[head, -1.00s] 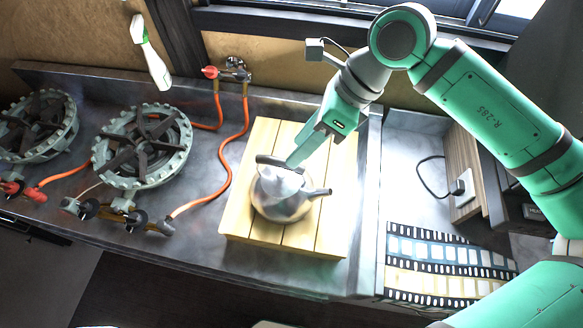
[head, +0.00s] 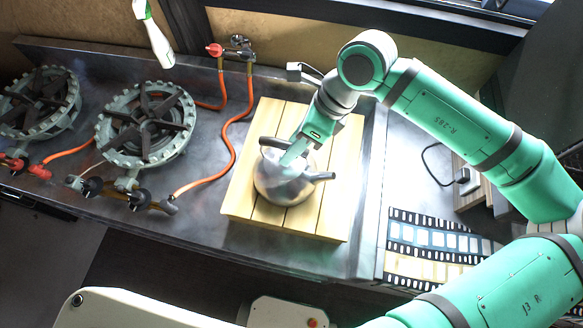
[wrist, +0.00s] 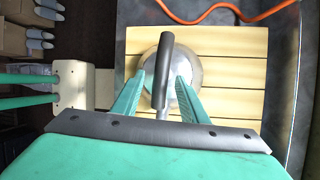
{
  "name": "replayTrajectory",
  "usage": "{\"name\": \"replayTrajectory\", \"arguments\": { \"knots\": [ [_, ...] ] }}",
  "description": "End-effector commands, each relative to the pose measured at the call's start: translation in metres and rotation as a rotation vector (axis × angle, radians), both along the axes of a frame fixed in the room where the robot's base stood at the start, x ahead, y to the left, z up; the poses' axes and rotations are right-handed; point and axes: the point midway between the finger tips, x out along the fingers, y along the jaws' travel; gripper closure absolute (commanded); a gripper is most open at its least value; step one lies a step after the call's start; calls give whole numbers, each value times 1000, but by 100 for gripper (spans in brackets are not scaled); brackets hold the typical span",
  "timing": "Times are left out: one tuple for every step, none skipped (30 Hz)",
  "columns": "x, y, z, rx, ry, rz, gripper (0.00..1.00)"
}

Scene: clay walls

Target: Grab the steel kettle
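The steel kettle (head: 288,188) stands upright on a slatted wooden board, its spout toward the right and its dark handle on top. It also shows from above in the wrist view (wrist: 188,67). My gripper (head: 286,163) is over the kettle, pointing down at its handle. In the wrist view, my gripper's two green fingers (wrist: 161,80) are apart, one on each side of the dark handle (wrist: 163,62). Gaps show between fingers and handle there. The exact fingertip height against the handle is hard to tell.
The wooden board (head: 243,200) rests on a metal counter. Two gas burners (head: 146,124) with orange hoses (head: 232,140) are at the left. A spray bottle (head: 155,38) is at the back. A film-strip patterned panel (head: 430,240) lies right of the counter.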

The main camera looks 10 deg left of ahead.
Motion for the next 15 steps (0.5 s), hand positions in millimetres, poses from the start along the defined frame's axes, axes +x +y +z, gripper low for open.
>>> {"name": "replayTrajectory", "arguments": {
  "knots": [
    [-1, 2, -5, 0, 1, 1, 60],
    [-1, 3, -7, 1, 0, 1, 60],
    [-1, 4, -8, 1, 0, 1, 60],
    [-2, 5, -9, 2, -1, 1, 60],
    [-2, 5, -10, 2, -1, 1, 60],
    [-2, 5, -10, 2, -1, 0, 60],
    [-2, 5, -10, 2, -1, 0, 60],
    [-2, 5, -10, 1, -1, 0, 60],
    [-2, 5, -10, 1, -1, 0, 60],
    [-2, 5, -10, 1, -1, 0, 60],
    [-2, 5, -10, 1, -1, 0, 60],
    [-2, 5, -10, 1, -1, 0, 70],
    [-2, 5, -10, 1, -1, 0, 77],
    [-2, 5, -10, 1, -1, 0, 84],
    [-2, 5, -10, 1, -1, 0, 94]
  ]
}}
